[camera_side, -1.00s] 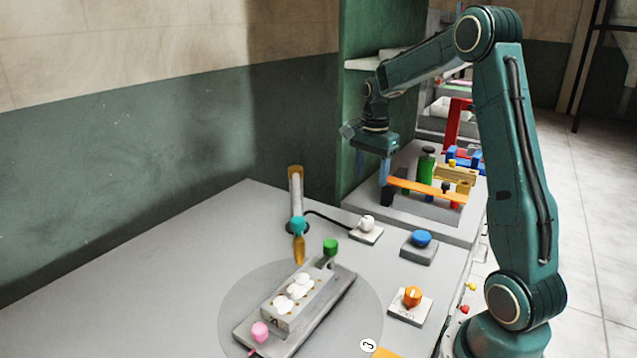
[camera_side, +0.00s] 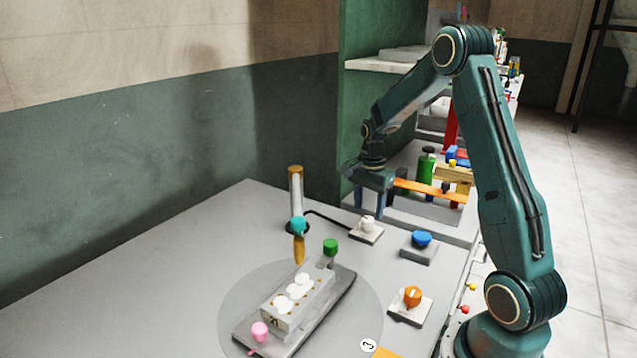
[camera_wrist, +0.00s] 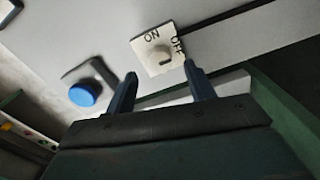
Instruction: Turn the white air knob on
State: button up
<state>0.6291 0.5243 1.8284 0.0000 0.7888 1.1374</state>
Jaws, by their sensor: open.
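The white air knob (camera_side: 367,223) sits on a small white plate on the grey table, behind the blue button. In the wrist view the knob (camera_wrist: 157,56) shows on its plate, with "ON" and "OFF" printed along the plate's edge. The dark mark on the knob lies toward the OFF side. My gripper (camera_side: 370,208) is above and close to the knob in the side view, its fingers pointing down. In the wrist view my gripper (camera_wrist: 160,80) is open and empty, and the knob shows beyond the gap between the fingertips.
A blue button (camera_side: 422,238) stands right of the knob, and an orange knob (camera_side: 412,297) nearer the front. A nozzle post (camera_side: 297,195) with a black hose stands to the left. A press with an orange bar (camera_side: 430,190) is behind. The table's left part is clear.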

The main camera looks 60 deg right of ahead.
aim_at(368, 218)
jog(key=shift+f, duration=2.2)
jog(key=shift+c, duration=0.2)
jog(key=c, duration=0.9)
